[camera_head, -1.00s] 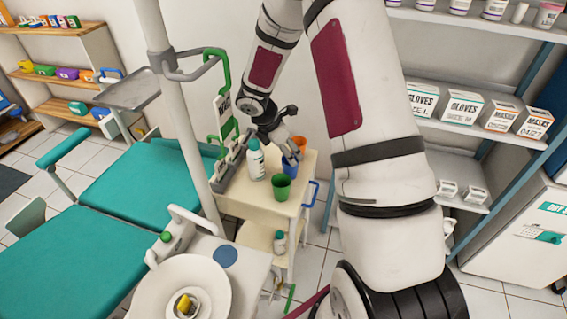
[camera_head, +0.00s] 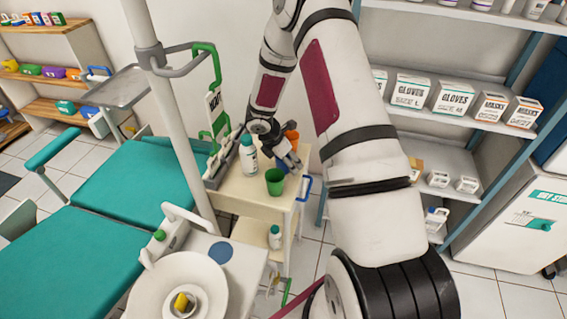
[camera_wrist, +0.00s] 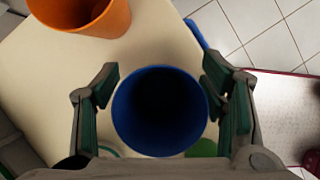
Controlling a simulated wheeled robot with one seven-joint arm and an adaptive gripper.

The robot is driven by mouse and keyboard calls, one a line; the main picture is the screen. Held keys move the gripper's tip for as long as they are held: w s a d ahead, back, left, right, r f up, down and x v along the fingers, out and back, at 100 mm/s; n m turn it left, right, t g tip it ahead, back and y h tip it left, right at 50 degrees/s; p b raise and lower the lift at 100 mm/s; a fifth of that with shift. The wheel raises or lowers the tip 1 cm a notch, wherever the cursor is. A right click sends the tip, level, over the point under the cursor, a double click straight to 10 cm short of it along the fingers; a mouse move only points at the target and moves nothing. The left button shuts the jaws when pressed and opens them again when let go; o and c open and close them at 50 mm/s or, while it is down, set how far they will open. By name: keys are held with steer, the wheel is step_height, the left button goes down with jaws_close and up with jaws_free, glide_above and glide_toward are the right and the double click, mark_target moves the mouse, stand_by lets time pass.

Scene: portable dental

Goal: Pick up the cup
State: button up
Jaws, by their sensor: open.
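A blue cup (camera_wrist: 160,125) stands upright on the cream cart top, seen from above in the wrist view, with its dark inside facing me. My gripper (camera_wrist: 160,86) is open, with one finger on each side of the cup and small gaps to its rim. In the head view my gripper (camera_head: 287,160) hides most of the blue cup. An orange cup (camera_wrist: 85,14) stands at the upper left in the wrist view and also shows behind my gripper in the head view (camera_head: 292,136). A green cup (camera_head: 274,182) stands in front; its edge shows in the wrist view (camera_wrist: 203,148).
A white bottle with a green cap (camera_head: 248,160) stands left of the cups on the cart (camera_head: 233,198). A grey rack (camera_head: 221,165) runs along the cart's left edge. A pole and a teal chair (camera_head: 155,185) lie further left, shelves with boxes to the right.

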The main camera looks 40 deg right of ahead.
steer(key=shift+c, duration=0.2)
steer(key=c, duration=0.8)
steer(key=shift+c, duration=0.2)
steer(key=shift+r, duration=0.15)
step_height(320, 180, up, 10)
